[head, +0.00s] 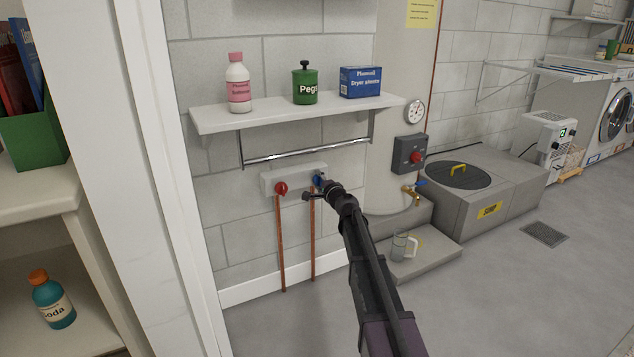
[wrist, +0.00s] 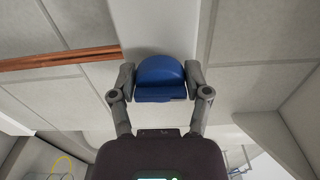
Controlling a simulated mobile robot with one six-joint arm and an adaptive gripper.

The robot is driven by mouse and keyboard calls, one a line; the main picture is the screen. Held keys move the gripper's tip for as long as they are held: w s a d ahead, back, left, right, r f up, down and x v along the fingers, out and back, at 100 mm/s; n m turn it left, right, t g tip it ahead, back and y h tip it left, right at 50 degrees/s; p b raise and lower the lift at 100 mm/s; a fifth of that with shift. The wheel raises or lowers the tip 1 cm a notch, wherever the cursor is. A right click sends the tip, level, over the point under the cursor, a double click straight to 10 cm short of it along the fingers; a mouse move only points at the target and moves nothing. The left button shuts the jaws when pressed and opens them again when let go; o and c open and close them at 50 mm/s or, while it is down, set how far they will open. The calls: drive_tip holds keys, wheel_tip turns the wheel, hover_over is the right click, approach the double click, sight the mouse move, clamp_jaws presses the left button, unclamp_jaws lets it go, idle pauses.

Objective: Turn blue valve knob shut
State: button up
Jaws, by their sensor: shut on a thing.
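The blue valve knob (head: 318,180) sits on the right side of a white wall box (head: 296,178), mostly hidden behind my gripper (head: 322,188) in the head view. In the wrist view the blue knob (wrist: 160,78) fills the space between the two fingers of my gripper (wrist: 160,82). One finger lies against each side of it, so the gripper is shut on the knob. A red knob (head: 281,188) is on the left side of the same box.
Copper pipes (head: 281,245) run down from the box. Above are a towel rail (head: 305,152) and a shelf (head: 290,112) with a bottle, tin and carton. A grey sump unit (head: 480,190) and a clear jug (head: 402,247) stand right. Floor in front is clear.

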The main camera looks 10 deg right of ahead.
drive_tip(key=shift+s+a+n, duration=0.1)
drive_tip(key=shift+a+n, duration=0.05)
drive_tip(key=shift+n, duration=0.15)
drive_tip(key=o, duration=1.1)
drive_tip(key=shift+o, duration=0.2)
drive_tip(key=v, duration=1.2)
